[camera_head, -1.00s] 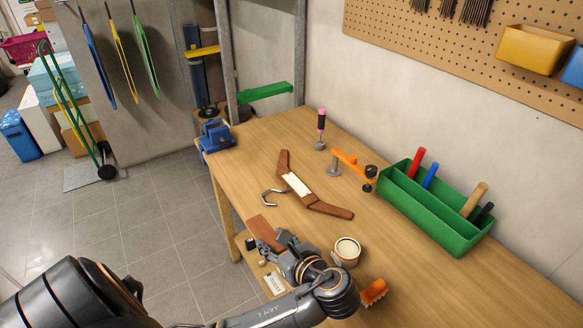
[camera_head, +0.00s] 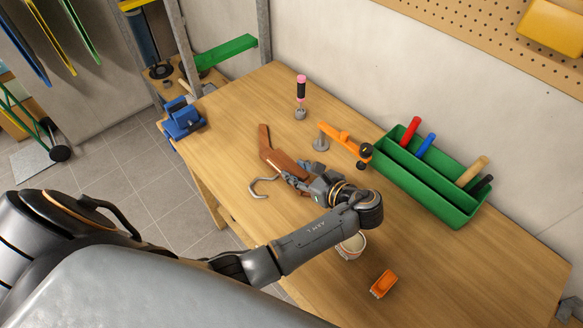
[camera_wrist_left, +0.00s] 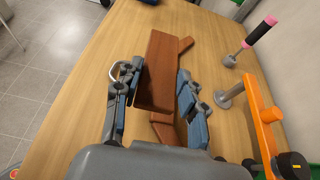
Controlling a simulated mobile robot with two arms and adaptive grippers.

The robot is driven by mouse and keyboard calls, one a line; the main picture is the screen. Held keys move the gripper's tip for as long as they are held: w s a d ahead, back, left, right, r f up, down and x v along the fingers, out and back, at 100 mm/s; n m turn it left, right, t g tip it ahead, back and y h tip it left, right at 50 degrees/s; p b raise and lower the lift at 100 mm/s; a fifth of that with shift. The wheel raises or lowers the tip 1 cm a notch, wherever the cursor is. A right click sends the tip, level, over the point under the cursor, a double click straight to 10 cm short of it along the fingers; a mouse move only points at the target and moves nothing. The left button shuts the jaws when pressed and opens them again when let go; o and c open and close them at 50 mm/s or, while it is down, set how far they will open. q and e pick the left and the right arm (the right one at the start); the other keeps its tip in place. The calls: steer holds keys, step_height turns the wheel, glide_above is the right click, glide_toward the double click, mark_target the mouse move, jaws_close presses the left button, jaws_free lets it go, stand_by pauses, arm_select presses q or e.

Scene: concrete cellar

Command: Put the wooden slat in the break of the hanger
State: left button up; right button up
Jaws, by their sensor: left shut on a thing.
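My left gripper (camera_head: 292,176) is shut on the brown wooden slat (camera_wrist_left: 158,62), which lies between its fingers in the wrist view. The gripper and slat are over the middle of the hanger. The hanger's far brown arm (camera_head: 265,138) shows beyond the gripper, and its metal hook (camera_head: 262,188) points left. In the wrist view, parts of the hanger (camera_wrist_left: 163,127) show past both ends of the slat. The break is hidden under the slat and gripper. I cannot tell whether the slat touches the hanger. My right gripper is not in view.
An orange clamp (camera_head: 345,140) and a pink-and-black-handled tool (camera_head: 300,97) stand behind. A green tray (camera_head: 400,172) of handled tools is at right. A blue vise (camera_head: 183,120) sits at the left edge.

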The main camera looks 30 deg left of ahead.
mark_target(297, 166)
arm_select(q)
steer(key=shift+w+a+f, duration=0.3)
steer(key=shift+w+a, duration=0.15)
steer(key=shift+w, duration=0.1)
steer(key=shift+w+a+f, duration=0.25)
steer(key=shift+w+a, duration=0.2)
steer(key=shift+w, duration=0.1)
steer(key=f+b, duration=0.1)
steer(key=f, duration=0.1)
steer(key=w+a+f+b, duration=0.1)
steer(key=shift+w+b, duration=0.1)
steer(key=shift+b, duration=0.25)
steer(key=w+f+b, duration=0.1)
steer(key=b, duration=0.1)
steer(key=a+f+b, duration=0.1)
steer(key=b, duration=0.1)
steer(key=shift+w+a+f, duration=0.15)
steer(key=shift+w+f, duration=0.05)
steer(key=shift+w, duration=0.2)
steer(key=shift+w+f+b, duration=0.1)
steer(key=shift+w+b, duration=0.05)
steer(key=shift+b, duration=0.2)
steer(key=shift+w+a, duration=0.1)
steer(key=shift+a, duration=0.1)
